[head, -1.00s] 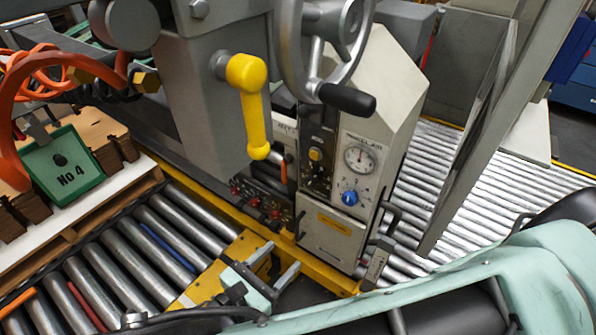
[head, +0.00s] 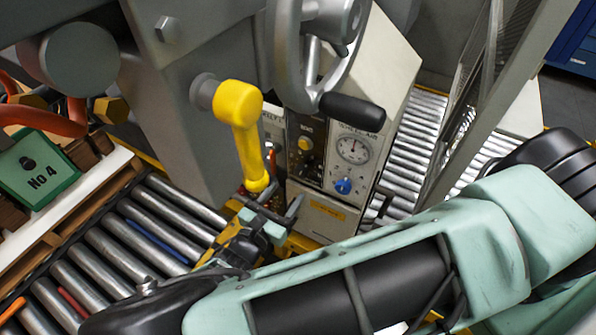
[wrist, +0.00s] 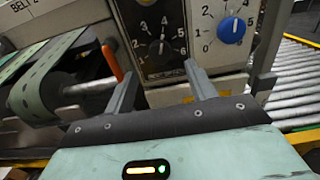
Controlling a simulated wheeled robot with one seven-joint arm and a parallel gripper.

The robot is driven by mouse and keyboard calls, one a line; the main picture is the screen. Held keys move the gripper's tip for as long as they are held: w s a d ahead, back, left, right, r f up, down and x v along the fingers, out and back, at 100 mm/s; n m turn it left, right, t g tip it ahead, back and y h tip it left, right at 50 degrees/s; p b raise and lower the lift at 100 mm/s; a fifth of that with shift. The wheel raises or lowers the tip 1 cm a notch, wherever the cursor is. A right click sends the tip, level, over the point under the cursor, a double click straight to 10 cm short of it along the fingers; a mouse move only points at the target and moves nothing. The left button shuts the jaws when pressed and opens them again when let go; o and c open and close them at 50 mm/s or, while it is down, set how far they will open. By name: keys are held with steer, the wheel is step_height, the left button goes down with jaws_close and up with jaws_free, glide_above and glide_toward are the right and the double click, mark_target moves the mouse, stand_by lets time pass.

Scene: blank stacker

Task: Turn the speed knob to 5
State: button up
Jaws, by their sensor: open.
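The control box (head: 320,214) stands ahead of my gripper. In the wrist view, its dark panel carries a black knob (wrist: 160,47) with a numbered dial, its pointer roughly upward. A blue knob (wrist: 232,29) on the pale panel to the right has a 0 to 5 scale; its white mark points roughly upward. The blue knob also shows in the head view (head: 343,186), below a round gauge. I cannot read which knob is labelled speed. My gripper (head: 272,206) is open and empty. In the wrist view its fingers (wrist: 162,72) are spread below the black knob, apart from it.
A yellow-handled lever (head: 242,140) hangs close above my gripper in the head view. A handwheel (head: 310,60) with a black grip overhangs the box. An orange-tipped lever (wrist: 112,62) stands left of my fingers. Rollers (head: 130,235) run left; a grey post (head: 465,110) stands right.

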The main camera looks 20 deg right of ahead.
mark_target(299, 175)
steer(key=p+x, duration=0.1)
steer(key=x, duration=0.6)
steer(key=c, duration=1)
